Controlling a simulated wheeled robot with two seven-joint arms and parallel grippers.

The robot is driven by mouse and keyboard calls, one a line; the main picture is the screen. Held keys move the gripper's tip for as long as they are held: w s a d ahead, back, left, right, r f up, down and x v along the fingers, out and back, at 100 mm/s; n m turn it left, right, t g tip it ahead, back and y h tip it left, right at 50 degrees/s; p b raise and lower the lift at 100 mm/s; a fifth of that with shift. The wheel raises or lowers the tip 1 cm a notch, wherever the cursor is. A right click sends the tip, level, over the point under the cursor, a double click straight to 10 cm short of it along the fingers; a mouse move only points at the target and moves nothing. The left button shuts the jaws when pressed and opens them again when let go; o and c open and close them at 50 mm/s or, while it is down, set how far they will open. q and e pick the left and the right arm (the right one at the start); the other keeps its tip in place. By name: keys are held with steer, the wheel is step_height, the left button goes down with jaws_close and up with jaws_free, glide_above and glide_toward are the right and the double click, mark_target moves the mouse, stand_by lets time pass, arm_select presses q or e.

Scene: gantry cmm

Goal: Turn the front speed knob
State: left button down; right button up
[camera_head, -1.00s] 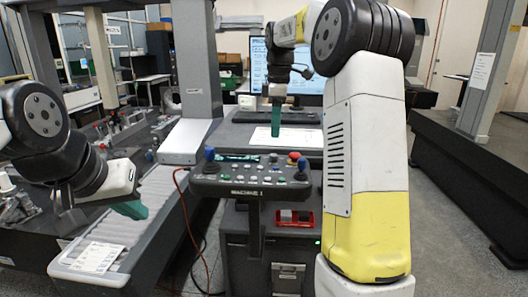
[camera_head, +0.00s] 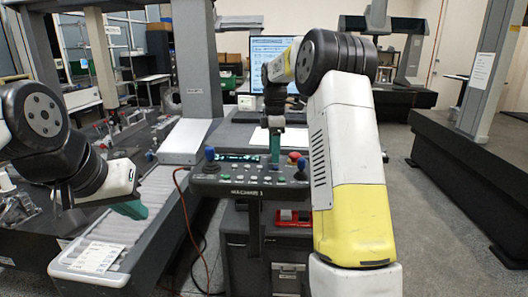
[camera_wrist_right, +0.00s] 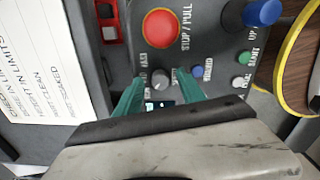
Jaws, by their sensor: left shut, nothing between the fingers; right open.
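The control box (camera_head: 240,186), marked MACHINE 1, carries several small buttons. In the right wrist view a small round grey knob (camera_wrist_right: 160,80) sits on its panel below the red STOP/PULL button (camera_wrist_right: 161,29). Partly hidden lettering beside the knob seems to read FAST. My right gripper (camera_head: 275,164) points down over the box. In the wrist view its teal fingers (camera_wrist_right: 157,86) are open, one on each side of the knob; contact cannot be told. The head view does not show the knob clearly. My left gripper (camera_head: 132,209) is shut and empty over the roller conveyor.
A blue-topped joystick (camera_head: 209,154) stands at the box's left, another blue knob (camera_wrist_right: 262,12) near the panel edge in the wrist view. A red tray (camera_head: 288,216) lies below the box. A paper sheet (camera_head: 266,137) and a monitor (camera_head: 262,50) are behind. An orange cable hangs left.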

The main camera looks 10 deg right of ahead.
jaws_close()
steer(key=shift+m, duration=0.3)
steer(key=m, duration=1.4)
steer(key=shift+a+r+m, duration=0.1)
steer(key=shift+m, duration=2.4)
